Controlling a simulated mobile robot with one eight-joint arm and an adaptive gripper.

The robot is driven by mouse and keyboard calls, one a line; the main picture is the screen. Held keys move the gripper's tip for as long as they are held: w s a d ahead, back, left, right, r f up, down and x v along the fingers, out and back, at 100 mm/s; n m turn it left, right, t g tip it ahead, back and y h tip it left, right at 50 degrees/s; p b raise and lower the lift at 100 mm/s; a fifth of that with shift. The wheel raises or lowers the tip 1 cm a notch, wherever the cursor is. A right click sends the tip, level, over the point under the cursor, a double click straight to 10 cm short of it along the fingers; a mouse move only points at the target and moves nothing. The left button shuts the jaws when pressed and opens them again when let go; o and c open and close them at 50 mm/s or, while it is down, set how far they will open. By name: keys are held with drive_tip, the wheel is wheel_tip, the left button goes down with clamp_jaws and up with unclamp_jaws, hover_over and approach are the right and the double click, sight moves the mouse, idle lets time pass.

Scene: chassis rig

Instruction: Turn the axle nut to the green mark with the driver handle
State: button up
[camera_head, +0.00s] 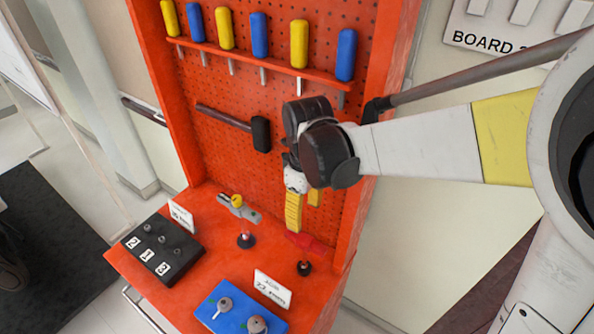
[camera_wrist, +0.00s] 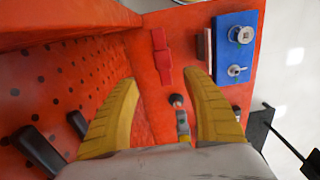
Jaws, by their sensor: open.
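A blue block (camera_head: 207,311) with two round metal fittings stands at the bench's front edge; it is at the upper right in the wrist view (camera_wrist: 226,22). One fitting (camera_head: 223,305) has a small green spot beside it. The other fitting (camera_head: 257,325) is nearer the front. A grey tool (camera_head: 240,209) with a yellow part is above a dark round foot (camera_head: 246,241). I cannot tell which thing is the driver handle. My gripper (camera_wrist: 165,90) has yellow fingers, spread and empty, pointing down over the bench. Between them a grey piece (camera_wrist: 183,125) with a dark knob (camera_wrist: 177,100) shows below.
The orange pegboard (camera_head: 215,150) holds several yellow and blue screwdrivers and a hammer (camera_head: 260,135). A red piece (camera_head: 310,243) lies by the board, near a dark knob (camera_head: 304,268). A black numbered block (camera_head: 160,248) stands left. A white card (camera_head: 272,289) stands behind the blue block.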

drive_tip(key=b, duration=0.2)
hover_over(305, 239)
wheel_tip(305, 239, down, 4)
drive_tip(key=shift+f, duration=0.1)
wheel_tip(305, 239, down, 6)
drive_tip(key=shift+f+b, duration=0.1)
drive_tip(key=shift+b, duration=0.9)
clamp_jaws()
